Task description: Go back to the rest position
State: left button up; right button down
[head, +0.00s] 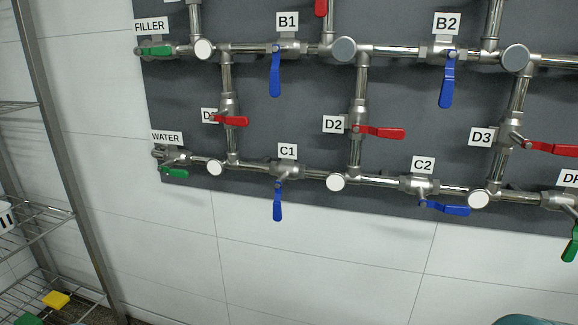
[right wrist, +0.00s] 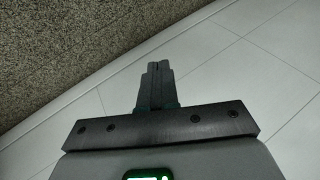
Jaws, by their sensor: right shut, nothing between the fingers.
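My right gripper (right wrist: 158,72) shows in the right wrist view with its two dark fingers together, shut and empty. Behind it are a speckled brown floor and pale wall tiles, and it touches nothing there. Neither gripper shows in the head view. The head view faces a dark wall panel (head: 260,112) with steel pipes and valves. The B1 handle (head: 276,73), B2 handle (head: 447,79) and C1 handle (head: 277,201) are blue and hang down. The C2 handle (head: 445,208) is blue and points right.
Red handles at D2 (head: 380,132) and D3 (head: 550,148) point right. Green handles sit at FILLER (head: 155,51) and WATER (head: 174,172). A wire shelf rack (head: 62,165) stands at the left. A teal rounded object (head: 530,320) shows at the bottom right. The tiled wall below the panel is bare.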

jog(key=s+d+f+n+g, duration=0.15)
jog(key=s+f, duration=0.35)
jog(key=s, duration=0.5)
jog(key=s+f+n+g, duration=0.1)
jog(key=s+f+g, duration=0.3)
jog(key=s, duration=0.7)
notch_tip(320, 180, up, 26)
jog(key=p, duration=2.7)
jog(key=shift+w+r+t+p, duration=0.2)
jog(key=shift+w+t+p, duration=0.15)
jog(key=shift+w+t, duration=0.1)
